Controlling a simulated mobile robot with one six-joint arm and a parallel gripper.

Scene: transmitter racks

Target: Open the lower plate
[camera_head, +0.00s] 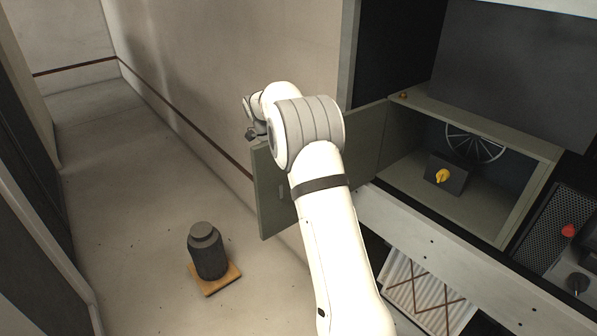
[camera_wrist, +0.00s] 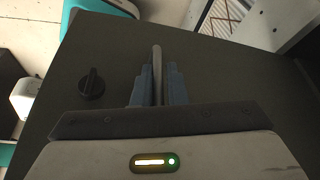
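The lower plate (camera_head: 272,197) is a grey-green hinged door. It stands swung out to the left of its open compartment (camera_head: 473,210), and my arm covers part of it. In the wrist view its dark outer face (camera_wrist: 225,75) fills the middle, with a black knob (camera_wrist: 92,84) and a pale bar handle (camera_wrist: 157,62). My gripper (camera_wrist: 157,88) has its two blue-grey fingers close on both sides of the handle and appears shut on it.
The compartment holds a box with a yellow knob (camera_head: 442,176) and a round fan grille (camera_head: 475,143). A dark canister (camera_head: 208,254) stands on a wooden base on the floor at left. A slatted white panel (camera_head: 425,295) is below the compartment.

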